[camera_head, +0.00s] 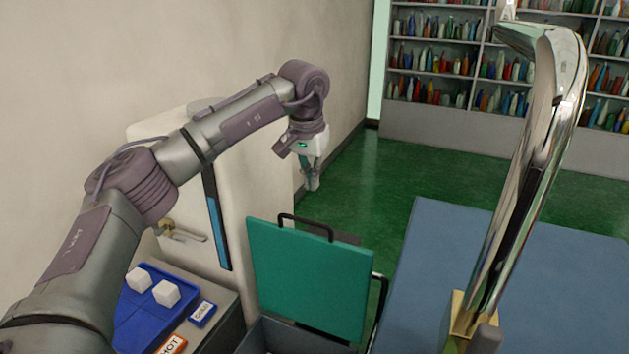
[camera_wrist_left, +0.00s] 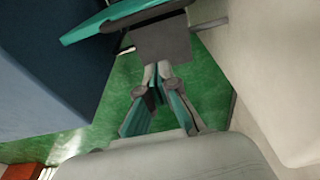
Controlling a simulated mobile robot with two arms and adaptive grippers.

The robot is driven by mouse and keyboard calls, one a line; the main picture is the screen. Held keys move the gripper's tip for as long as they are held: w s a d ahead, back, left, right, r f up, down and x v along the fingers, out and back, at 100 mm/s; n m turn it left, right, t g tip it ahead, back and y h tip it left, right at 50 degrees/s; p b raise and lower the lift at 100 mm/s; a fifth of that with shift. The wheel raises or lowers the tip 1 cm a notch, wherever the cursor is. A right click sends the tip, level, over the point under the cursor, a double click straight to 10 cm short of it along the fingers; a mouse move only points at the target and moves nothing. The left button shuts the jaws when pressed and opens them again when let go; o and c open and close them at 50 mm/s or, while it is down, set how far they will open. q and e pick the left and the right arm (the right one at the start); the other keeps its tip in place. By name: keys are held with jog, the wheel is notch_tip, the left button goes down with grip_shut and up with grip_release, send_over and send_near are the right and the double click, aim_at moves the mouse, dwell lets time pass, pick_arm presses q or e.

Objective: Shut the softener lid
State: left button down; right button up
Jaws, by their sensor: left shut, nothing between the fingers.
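The teal softener lid (camera_head: 308,280) stands open, raised at a steep angle above its dark box (camera_head: 292,338), with a black handle (camera_head: 305,222) at its top edge. My left gripper (camera_head: 311,187) is shut and empty, pointing down above and beyond the lid's top edge, apart from it in the head view. In the left wrist view the closed fingertips (camera_wrist_left: 157,68) point toward a grey block (camera_wrist_left: 150,42) beside the teal lid (camera_wrist_left: 125,18); whether they touch it cannot be told. My right gripper is not in view.
A white cabinet (camera_head: 250,180) stands against the wall left of the lid. A blue tray (camera_head: 140,325) with white cubes sits on the counter at lower left. A blue-topped surface (camera_head: 430,265) and a tall curved chrome piece (camera_head: 530,160) stand on the right. Green floor is clear beyond.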

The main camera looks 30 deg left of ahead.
pick_arm(q)
notch_tip(320, 180, down, 6)
jog(key=s+p, duration=0.2)
jog(key=p, duration=0.1)
jog(key=shift+s+d+f, duration=0.2)
jog(key=shift+s, duration=0.05)
dwell(0.3)
